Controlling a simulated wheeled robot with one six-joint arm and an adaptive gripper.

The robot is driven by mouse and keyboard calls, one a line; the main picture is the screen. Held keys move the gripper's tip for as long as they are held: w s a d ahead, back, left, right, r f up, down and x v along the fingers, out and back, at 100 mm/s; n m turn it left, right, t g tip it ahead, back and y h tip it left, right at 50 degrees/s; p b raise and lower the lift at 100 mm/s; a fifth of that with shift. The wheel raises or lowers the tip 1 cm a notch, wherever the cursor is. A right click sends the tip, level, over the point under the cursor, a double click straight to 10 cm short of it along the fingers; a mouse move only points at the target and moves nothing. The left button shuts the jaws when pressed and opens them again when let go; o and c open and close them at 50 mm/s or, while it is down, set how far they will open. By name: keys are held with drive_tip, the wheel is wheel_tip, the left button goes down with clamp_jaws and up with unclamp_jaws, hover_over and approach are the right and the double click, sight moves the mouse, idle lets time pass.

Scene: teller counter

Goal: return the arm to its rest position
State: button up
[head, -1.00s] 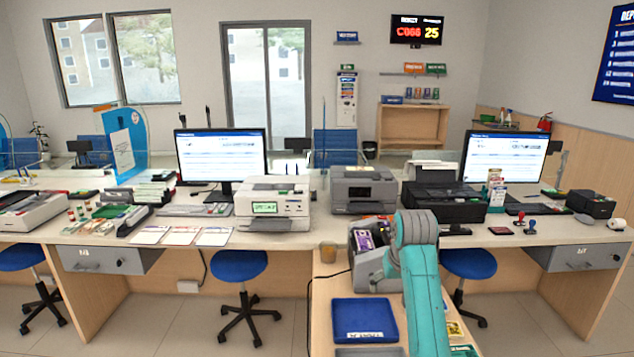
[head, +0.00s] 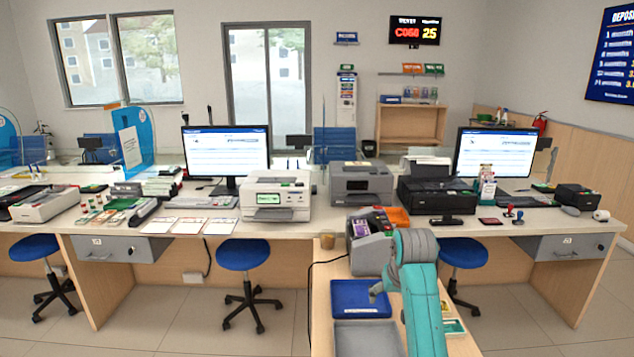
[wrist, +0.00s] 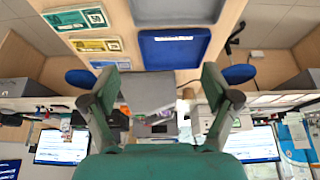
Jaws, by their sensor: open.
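My arm (head: 418,290) is teal and folded over the side table at the lower right of the head view. My gripper (head: 376,289) shows only in part there, pointing left over the blue tray (head: 362,311). In the wrist view my gripper (wrist: 158,82) has its two dark fingers wide apart, with nothing held between them. That view is upside down, and the grey machine (wrist: 150,92) shows beyond the gap between the fingers. I cannot tell the gripper's exact height above the tray.
A grey tray (head: 366,340) lies in front of the blue tray. The grey machine (head: 370,250) stands behind it, with an orange tray (head: 397,217) close by. Flat cards (wrist: 95,45) lie beside the trays. Blue stools (head: 243,254) stand by the counter.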

drive_tip(key=s+f+t, duration=0.2)
drive_tip(key=s+f, duration=0.6)
drive_tip(key=f, duration=0.4)
drive_tip(key=s+f+t, duration=0.1)
drive_tip(key=s+f, duration=0.7)
drive_tip(key=f, duration=0.5)
drive_tip(key=s+f+t, duration=0.2)
drive_tip(key=s+f, duration=0.2)
drive_tip(key=s, duration=0.7)
drive_tip(key=s+r+t, duration=0.1)
drive_tip(key=s+r, duration=0.2)
drive_tip(key=s, duration=0.6)
drive_tip(key=s+r+t, duration=0.1)
drive_tip(key=s+r, duration=0.2)
drive_tip(key=s, duration=0.7)
drive_tip(key=s+r+t, duration=0.2)
drive_tip(key=s+r, duration=0.2)
drive_tip(key=s, duration=0.5)
drive_tip(key=s+r+t, duration=0.1)
drive_tip(key=s+r, duration=0.5)
drive_tip(key=r, duration=0.2)
drive_tip(key=shift+s+r, duration=0.4)
